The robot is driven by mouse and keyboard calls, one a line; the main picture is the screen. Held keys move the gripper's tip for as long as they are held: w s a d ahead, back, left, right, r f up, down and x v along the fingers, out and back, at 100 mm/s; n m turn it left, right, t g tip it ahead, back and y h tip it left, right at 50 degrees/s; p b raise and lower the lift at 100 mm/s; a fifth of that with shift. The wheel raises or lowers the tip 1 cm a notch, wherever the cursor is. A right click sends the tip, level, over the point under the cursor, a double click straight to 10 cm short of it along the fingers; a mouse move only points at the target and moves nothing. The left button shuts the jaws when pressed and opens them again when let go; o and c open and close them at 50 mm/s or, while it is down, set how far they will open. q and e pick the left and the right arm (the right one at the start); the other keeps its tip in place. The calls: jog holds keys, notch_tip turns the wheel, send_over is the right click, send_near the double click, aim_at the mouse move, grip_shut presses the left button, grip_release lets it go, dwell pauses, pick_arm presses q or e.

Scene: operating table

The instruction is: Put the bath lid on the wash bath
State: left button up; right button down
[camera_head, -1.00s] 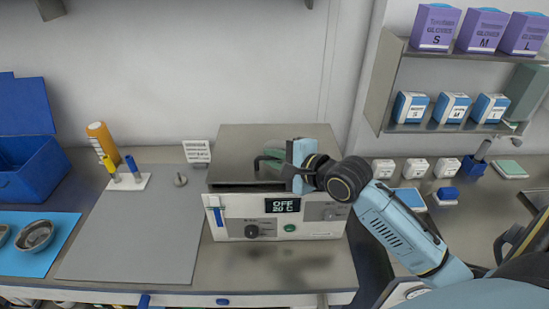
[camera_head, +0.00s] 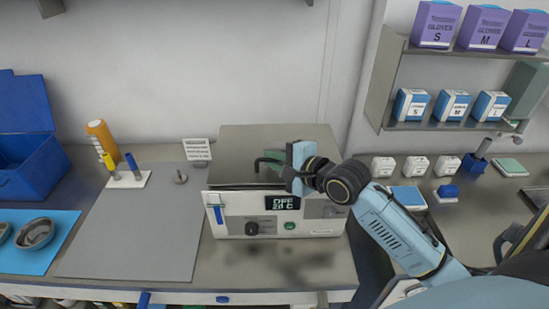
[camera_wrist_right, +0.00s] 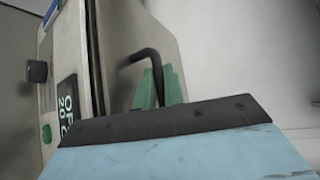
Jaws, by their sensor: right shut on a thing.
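The wash bath (camera_head: 232,228) is a pale box with a knob, a dark display reading OFF and a green button, standing on the bench. The grey metal bath lid (camera_head: 292,137) lies over its top, roughly flat and lined up with it. My right gripper (camera_head: 268,160), with green fingertips, is shut on the lid's black bent handle (camera_wrist_right: 150,62). In the right wrist view a dark line runs between the lid (camera_wrist_right: 112,40) and the bath (camera_wrist_right: 72,35); I cannot tell whether the lid touches all round. My left gripper is out of view.
A grey mat (camera_head: 140,230) lies left of the bath, with a pen stand (camera_head: 125,180) and a small sign (camera_head: 197,150) behind. A blue box (camera_head: 25,165) and bowls are farther left. Shelves with glove boxes (camera_head: 437,25) hang at right. Bench in front of the bath is clear.

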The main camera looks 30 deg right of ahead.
jog(key=shift+f, duration=0.25)
jog(key=c, duration=1.4)
grip_release()
jog(key=shift+f, duration=0.1)
jog(key=shift+s, duration=0.15)
jog(key=v, duration=1.3)
jog(key=shift+b, duration=0.4)
